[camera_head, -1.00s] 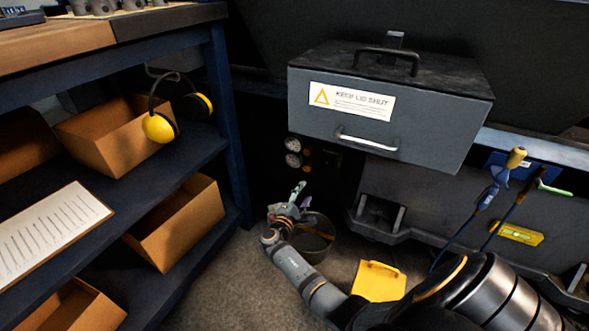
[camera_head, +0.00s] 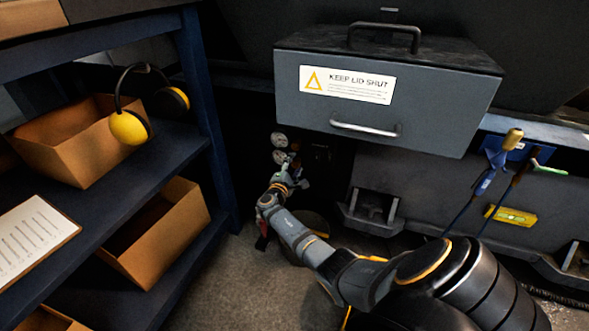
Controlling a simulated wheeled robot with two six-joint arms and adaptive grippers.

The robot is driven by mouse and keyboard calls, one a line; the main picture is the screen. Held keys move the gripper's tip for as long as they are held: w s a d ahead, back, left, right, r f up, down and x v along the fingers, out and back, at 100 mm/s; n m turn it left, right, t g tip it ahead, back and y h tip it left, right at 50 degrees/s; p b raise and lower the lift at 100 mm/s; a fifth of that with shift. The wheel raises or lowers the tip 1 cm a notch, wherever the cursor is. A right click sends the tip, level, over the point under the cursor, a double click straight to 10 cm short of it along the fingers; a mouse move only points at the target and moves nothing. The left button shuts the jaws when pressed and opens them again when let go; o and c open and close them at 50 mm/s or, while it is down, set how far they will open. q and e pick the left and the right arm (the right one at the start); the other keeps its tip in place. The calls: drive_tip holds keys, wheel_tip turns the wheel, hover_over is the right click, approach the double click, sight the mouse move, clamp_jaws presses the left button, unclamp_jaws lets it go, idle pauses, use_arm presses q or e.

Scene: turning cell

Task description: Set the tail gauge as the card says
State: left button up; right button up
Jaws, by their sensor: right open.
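The upper gauge (camera_head: 279,139) is in clear view. The lower gauge (camera_head: 280,156) is just above and left of my right gripper (camera_head: 297,168). Their readings are too small to make out, and I cannot tell which is the tail gauge. My right gripper is open, close to the lower gauge; contact cannot be told. A sheet with lines of writing on a clipboard (camera_head: 32,242) lies on the shelf at left; its text is unreadable. My left gripper is out of view.
A grey box (camera_head: 440,110) marked "KEEP LID SHUT" juts out above right of the gauges. A blue shelf post (camera_head: 208,110) stands to their left, with cardboard boxes (camera_head: 165,235) and yellow ear defenders (camera_head: 128,127). A bucket (camera_head: 316,222) is partly hidden behind my arm.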

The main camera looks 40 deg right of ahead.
drive_tip(key=shift+w+d, duration=0.1)
drive_tip(key=shift+d, duration=0.15)
drive_tip(key=shift+c, duration=0.3)
clamp_jaws()
